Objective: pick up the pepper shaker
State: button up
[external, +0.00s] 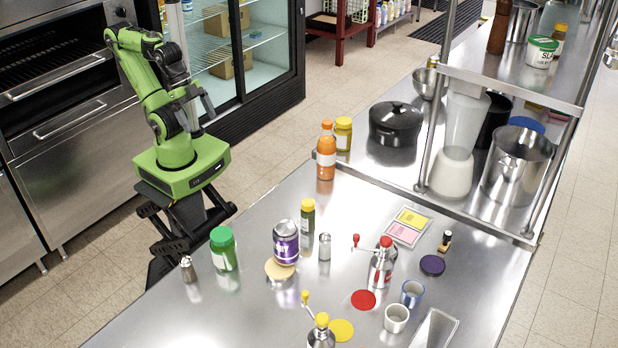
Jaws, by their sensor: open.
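Two small metal shakers stand upright on the steel counter (235,318). One shaker (188,270), pear-shaped, stands near the counter's left edge, beside a green-capped jar. The other shaker (325,248), a straight silver cylinder, stands near the middle, right of a purple-labelled can. I cannot tell from their markings which is the pepper shaker. My gripper (207,104) is open and appears empty, raised above my base beyond the counter's left edge, well away from both shakers.
The green-capped jar (223,249), purple-labelled can (286,242) and yellow-capped jar (308,219) crowd the shakers.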

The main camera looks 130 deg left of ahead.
jog(key=c, duration=0.4)
jog(key=shift+c, duration=0.2)
jog(key=w+d+f+m+y, duration=0.1)
jog(key=w+d+f+m, duration=0.1)
jog(key=w+m, duration=0.35)
jog(key=w+d+f+m, duration=0.3)
jog(key=w+m, duration=0.1)
jog(key=w, duration=0.2)
jog(key=m+t+h, duration=0.1)
jog(key=m+t, duration=0.7)
jog(key=m, duration=1.9)
send_near(191, 267)
jog(key=shift+n, duration=0.25)
jog(key=x, duration=1)
jog(key=shift+r+b, duration=0.1)
jog(key=shift+b, duration=0.25)
